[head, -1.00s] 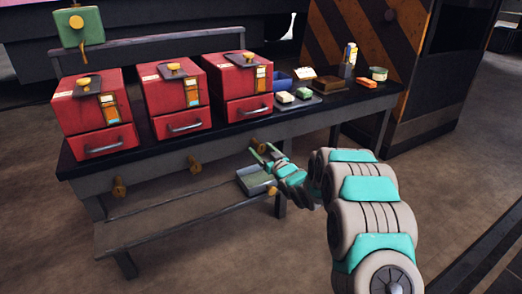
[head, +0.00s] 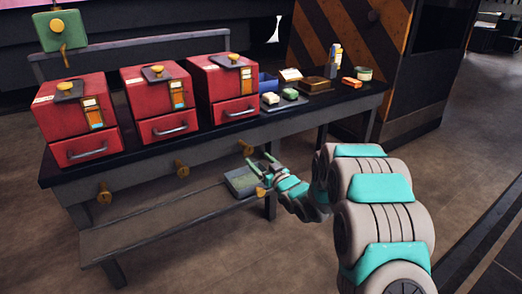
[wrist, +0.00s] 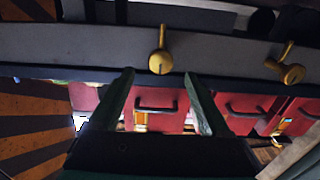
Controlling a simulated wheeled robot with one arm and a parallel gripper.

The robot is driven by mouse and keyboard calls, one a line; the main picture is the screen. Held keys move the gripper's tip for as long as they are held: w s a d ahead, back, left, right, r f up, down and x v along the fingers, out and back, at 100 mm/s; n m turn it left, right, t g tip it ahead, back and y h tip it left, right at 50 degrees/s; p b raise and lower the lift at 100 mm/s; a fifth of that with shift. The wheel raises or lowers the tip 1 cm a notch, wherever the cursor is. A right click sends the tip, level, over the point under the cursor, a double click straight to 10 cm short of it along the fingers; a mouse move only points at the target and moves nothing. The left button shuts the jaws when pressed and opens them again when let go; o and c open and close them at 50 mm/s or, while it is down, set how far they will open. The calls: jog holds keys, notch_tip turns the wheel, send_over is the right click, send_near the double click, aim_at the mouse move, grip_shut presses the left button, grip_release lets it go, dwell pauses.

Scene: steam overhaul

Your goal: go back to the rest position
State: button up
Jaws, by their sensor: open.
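My gripper (head: 263,163) is open and empty in front of the workbench's front edge, near its right part, in the head view. In the wrist view its two fingers (wrist: 160,100) stand apart with nothing between them. Beyond them show a brass knob (wrist: 159,55) on the bench's front and a red drawer with a dark handle (wrist: 155,110). The wrist picture looks upside down or rolled. My arm reaches in from the right of the head view.
Three red boxes with drawers (head: 80,120) stand on the dark workbench (head: 225,132). Small items, such as an orange block (head: 351,82), lie at its right end. A grey tray (head: 240,184) is on the lower shelf near my gripper. Open floor (head: 445,160) lies right.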

jog(key=s+d+r+m+g+h, duration=0.1)
jog(key=s+d+m+g+h, duration=0.15)
jog(key=s+d+h, duration=0.45)
jog(key=s+d+r+m+g+h, duration=0.2)
jog(key=s+d+g+h, duration=0.15)
jog(key=s+d, duration=0.75)
jog(key=s+d+r+m+g, duration=0.1)
jog(key=s+g, duration=0.9)
jog(key=s, duration=3)
jog(key=shift+d+r+m+g, duration=0.2)
jog(key=shift+r+m+g, duration=0.1)
jog(key=shift+r+m, duration=0.25)
